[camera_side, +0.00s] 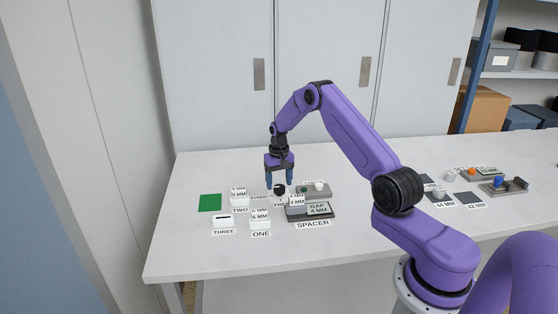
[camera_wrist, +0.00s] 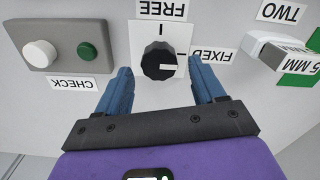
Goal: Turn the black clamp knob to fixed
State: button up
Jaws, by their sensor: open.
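The black clamp knob (camera_wrist: 157,58) sits on a white plate in the wrist view, with FREE (camera_wrist: 162,9) printed at the top and FIXED (camera_wrist: 211,55) at the right. Its white pointer mark (camera_wrist: 168,67) points right, toward the FIXED side. In the side view the knob (camera_side: 280,189) shows just under my gripper (camera_side: 279,182). My gripper is open, its blue fingers pointing down. In the wrist view the fingers stand on the left and right of the knob, with visible gaps. I cannot tell how far the fingertips are above the plate.
A grey CHECK box (camera_wrist: 68,46) with a white button and a green light stands beside the knob. A block (camera_wrist: 280,48) by the TWO label is on the other side. The SPACER fixture (camera_side: 325,214) and labelled blocks crowd the knob. The table's left front is clear.

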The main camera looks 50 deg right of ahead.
aim_at(279, 186)
notch_tip(279, 186, up, 16)
jog(key=shift+r, duration=0.2)
jog(key=shift+a, duration=0.1)
dwell(0.3)
jog(key=s+a+r+n, duration=0.2)
jog(key=a+n, duration=0.1)
jog(key=a, duration=0.6)
jog(key=s+a+r+n, duration=0.2)
jog(key=a+n, duration=0.1)
jog(key=a, duration=0.7)
jog(key=s+a+r+n, duration=0.2)
jog(key=s+a+n, duration=0.2)
jog(key=s+a, duration=0.7)
jog(key=s+f+n, duration=0.2)
jog(key=s+n, duration=0.6)
jog(key=s, duration=1.7)
jog(key=shift+d+n, duration=0.3)
jog(key=shift+n, duration=0.1)
